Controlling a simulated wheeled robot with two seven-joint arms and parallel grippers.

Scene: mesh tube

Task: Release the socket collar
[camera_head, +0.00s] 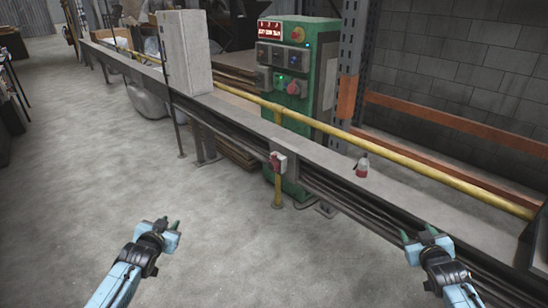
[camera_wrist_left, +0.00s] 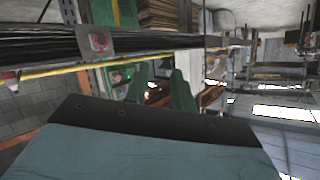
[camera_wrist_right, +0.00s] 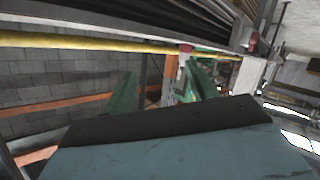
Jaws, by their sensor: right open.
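A small white and red box (camera_head: 279,161), possibly the socket, is fixed to the front of the long rail. It also shows in the left wrist view (camera_wrist_left: 99,43) and in the right wrist view (camera_wrist_right: 251,41). Its collar is too small to make out. My left gripper (camera_head: 169,226) is in front of the rail, left of the box and apart from it.
A green control cabinet (camera_head: 297,75) stands behind the rail (camera_head: 325,148), and a yellow pipe (camera_head: 400,162) runs along it. A small red and clear bottle (camera_head: 362,168) stands on the rail. A pale box (camera_head: 185,50) stands further left. The floor (camera_head: 90,160) in front is clear.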

